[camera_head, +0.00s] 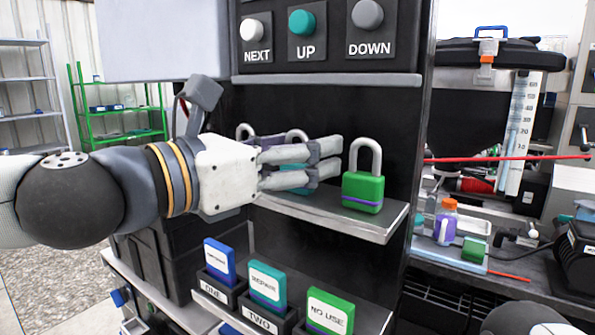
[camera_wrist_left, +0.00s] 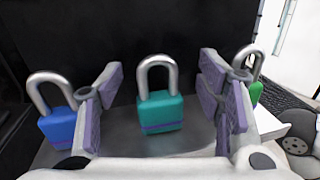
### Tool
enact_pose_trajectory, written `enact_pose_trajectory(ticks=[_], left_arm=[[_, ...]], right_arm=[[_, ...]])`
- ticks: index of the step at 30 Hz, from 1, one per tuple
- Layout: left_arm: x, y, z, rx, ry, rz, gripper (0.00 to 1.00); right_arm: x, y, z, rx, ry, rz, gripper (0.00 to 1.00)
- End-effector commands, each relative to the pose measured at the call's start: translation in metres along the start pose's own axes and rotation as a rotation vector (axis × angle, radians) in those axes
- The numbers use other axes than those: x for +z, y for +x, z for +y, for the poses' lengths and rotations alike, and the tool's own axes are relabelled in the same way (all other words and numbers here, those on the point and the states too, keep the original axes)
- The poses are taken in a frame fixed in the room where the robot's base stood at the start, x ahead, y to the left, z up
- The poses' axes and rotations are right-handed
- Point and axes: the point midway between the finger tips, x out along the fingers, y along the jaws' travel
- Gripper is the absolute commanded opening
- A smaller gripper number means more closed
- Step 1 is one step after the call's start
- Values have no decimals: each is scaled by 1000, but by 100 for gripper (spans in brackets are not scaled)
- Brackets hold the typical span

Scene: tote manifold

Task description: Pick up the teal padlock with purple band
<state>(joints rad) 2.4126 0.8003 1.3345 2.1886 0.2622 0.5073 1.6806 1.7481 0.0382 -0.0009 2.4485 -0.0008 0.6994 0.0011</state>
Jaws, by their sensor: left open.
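The teal padlock (camera_wrist_left: 160,113) with a purple band stands upright on the shelf in the left wrist view, its silver shackle up. It sits centred between the spread purple-padded fingers of my left gripper (camera_wrist_left: 160,82), with a gap on each side. In the head view my left gripper (camera_head: 330,158) reaches in from the left over the shelf and hides most of the teal padlock. My left gripper is open and holds nothing. My right gripper is not seen.
A green padlock (camera_head: 362,192) stands at the shelf's right end. A blue padlock (camera_wrist_left: 58,125) stands left of the teal one. Below the metal shelf (camera_head: 345,222) are labelled blocks (camera_head: 266,284) in holders. A button panel (camera_head: 310,35) is above.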

Motion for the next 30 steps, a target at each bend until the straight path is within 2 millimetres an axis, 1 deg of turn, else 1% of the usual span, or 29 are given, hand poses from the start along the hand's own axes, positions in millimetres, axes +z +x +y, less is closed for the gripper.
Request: enact_pose_trajectory(ticks=[2,3,5,6,8,9,11,19,22,23,26,29,30], left_arm=[[0,0,0,0,1,-1,61],[0,0,0,0,1,-1,58],[0,-1,0,0,1,-1,45],[0,-1,0,0,1,0,36],[0,-1,0,0,1,0,22],[0,-1,0,0,1,0,13],[0,-1,0,0,1,0,1],[2,-1,0,1,2,-1,1],[11,-1,1,2,5,-4,1],[16,-2,1,3,7,-5,1],[39,-3,1,3,11,-10,1],[68,-24,-1,4,18,-19,1],[83,-35,-2,5,22,-21,1]], right_arm=[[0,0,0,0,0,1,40],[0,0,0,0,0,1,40],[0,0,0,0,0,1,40],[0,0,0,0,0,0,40],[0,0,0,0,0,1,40],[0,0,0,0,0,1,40],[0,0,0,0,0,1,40],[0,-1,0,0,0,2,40],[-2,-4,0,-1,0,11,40],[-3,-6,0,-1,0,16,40],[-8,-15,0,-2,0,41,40],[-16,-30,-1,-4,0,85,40],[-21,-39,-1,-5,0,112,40]])
